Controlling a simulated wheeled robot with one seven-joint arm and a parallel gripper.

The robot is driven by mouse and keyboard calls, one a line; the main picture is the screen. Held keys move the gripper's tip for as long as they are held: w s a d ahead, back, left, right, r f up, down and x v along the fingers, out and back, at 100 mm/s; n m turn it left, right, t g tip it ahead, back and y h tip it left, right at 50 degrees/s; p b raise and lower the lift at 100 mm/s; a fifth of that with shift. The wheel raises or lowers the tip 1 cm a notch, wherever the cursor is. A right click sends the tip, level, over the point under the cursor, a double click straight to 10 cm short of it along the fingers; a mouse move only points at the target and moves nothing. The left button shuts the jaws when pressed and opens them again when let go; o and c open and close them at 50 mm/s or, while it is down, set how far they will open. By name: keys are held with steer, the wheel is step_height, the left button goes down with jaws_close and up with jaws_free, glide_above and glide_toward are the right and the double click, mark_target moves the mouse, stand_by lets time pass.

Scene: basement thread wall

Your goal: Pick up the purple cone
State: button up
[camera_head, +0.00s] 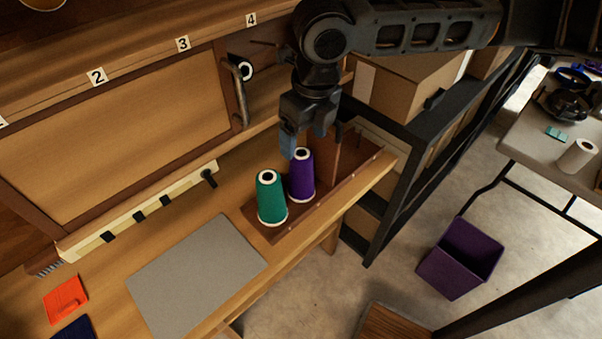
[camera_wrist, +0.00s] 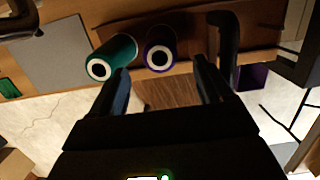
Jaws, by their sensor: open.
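The purple cone (camera_head: 301,178) stands upright at the right end of the workbench, on a brown wooden tray (camera_head: 345,185). A green cone (camera_head: 270,200) stands close beside it on the left. My gripper (camera_head: 302,147) is just above and behind the purple cone in the head view, with its fingers apart and nothing held. In the wrist view, the purple cone (camera_wrist: 159,50) shows its white-ringed top just beyond the open fingers (camera_wrist: 162,75), between them. The green cone (camera_wrist: 113,57) is beside the left finger there.
A grey mat (camera_head: 196,273) lies on the bench to the left, with a red item (camera_head: 66,299) beyond it. A cabinet handle (camera_head: 238,93) juts out behind the bench. A black shelf with cardboard boxes (camera_head: 403,84) stands to the right. A purple bin (camera_head: 460,258) is on the floor.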

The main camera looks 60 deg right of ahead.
mark_target(302, 155)
steer(key=f, duration=0.6)
steer(key=shift+w+d+p, duration=0.1)
steer(key=shift+w+p, duration=0.2)
steer(key=shift+w, duration=0.1)
